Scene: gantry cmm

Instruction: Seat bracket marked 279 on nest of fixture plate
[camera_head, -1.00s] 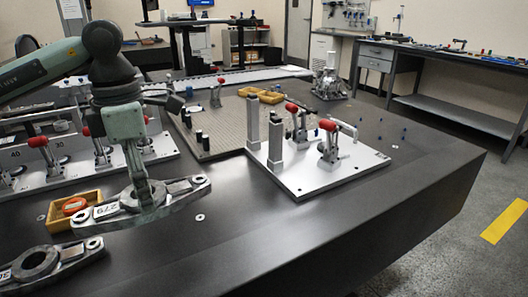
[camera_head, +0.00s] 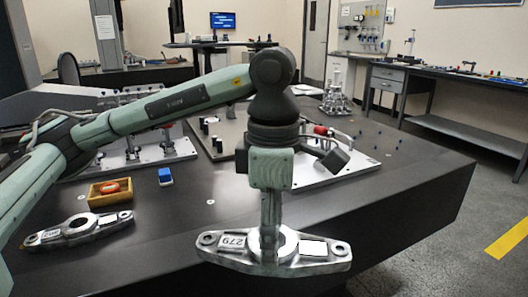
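The bracket marked 279 (camera_head: 222,254) is a grey metal casting with a central ring and a lug at each end. My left gripper (camera_head: 269,238) is shut on it at the ring and holds it level near the table's front edge. The finger tips are hidden in the ring. The fixture plate (camera_head: 350,169) is light grey, behind and to the right of the gripper. My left arm hides most of its posts and clamps and its nest; one red clamp handle (camera_head: 321,130) shows. My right gripper is not in view.
A second bracket (camera_head: 52,236) lies on the table (camera_head: 170,240) at left, its mark unreadable.

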